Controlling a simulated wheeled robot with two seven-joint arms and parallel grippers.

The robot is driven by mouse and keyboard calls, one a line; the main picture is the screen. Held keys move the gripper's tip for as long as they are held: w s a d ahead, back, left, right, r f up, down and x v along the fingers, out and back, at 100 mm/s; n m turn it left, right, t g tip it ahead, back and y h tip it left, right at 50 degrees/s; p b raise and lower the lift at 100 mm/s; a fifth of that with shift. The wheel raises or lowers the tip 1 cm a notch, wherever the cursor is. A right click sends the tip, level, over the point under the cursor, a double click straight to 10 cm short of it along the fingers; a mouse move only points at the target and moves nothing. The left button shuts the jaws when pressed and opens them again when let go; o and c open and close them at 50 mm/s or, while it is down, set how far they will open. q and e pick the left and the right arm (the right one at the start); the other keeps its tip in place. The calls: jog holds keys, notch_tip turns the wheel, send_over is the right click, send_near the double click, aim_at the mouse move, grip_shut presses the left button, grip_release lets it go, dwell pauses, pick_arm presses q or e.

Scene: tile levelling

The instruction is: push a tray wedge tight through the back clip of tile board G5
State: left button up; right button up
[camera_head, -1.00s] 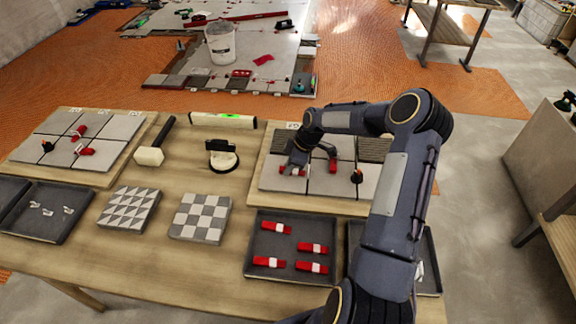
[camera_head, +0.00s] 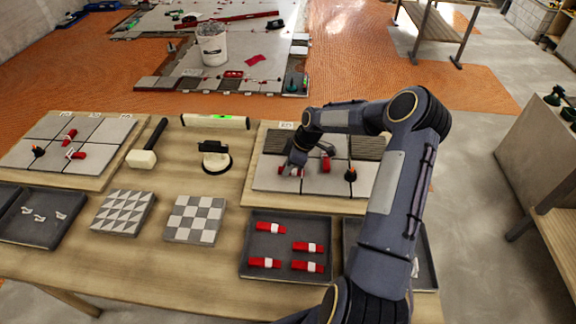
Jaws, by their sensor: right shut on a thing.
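A tile board (camera_head: 248,193) with grey and dark tiles lies at the right of the table; its small label (camera_head: 287,125) is too small to read, so I cannot tell if it is G5. My right gripper (camera_head: 292,168) is down at its left part, shut on a red wedge (camera_head: 283,170) low at the tiles. The fingers and the clip there are mostly hidden. Another red wedge (camera_head: 325,163) sits further right on this board, beside a black knob (camera_head: 350,175). Several red wedges (camera_head: 265,262) lie in a dark tray (camera_head: 283,246). My left gripper is out of view.
A second tile board (camera_head: 50,176) lies at the left. A mallet (camera_head: 142,158), a level (camera_head: 215,121), a suction cup (camera_head: 215,160) and two patterned tiles (camera_head: 195,219) are between. My right arm covers part of another tray (camera_head: 425,270) at the right.

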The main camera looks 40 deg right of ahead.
jog(key=shift+s+d, duration=0.75)
jog(key=shift+d, duration=0.2)
dwell(1.2)
jog(key=o, duration=0.9)
jog(key=shift+o, duration=0.2)
jog(key=b+v, duration=0.1)
jog(key=v, duration=0.6)
jog(key=s+a+r+m+h, duration=0.2)
jog(key=s+a+r+m, duration=0.3)
jog(key=s+a+r, duration=0.75)
jog(key=s+a+r+m+t+y, duration=0.1)
jog(key=s+a+m+t+y, duration=0.1)
jog(key=s+a+m, duration=0.4)
jog(key=s+a, duration=0.4)
jog(key=s, duration=0.4)
jog(key=shift+m+t, duration=0.3)
jog(key=shift+m, duration=0.1)
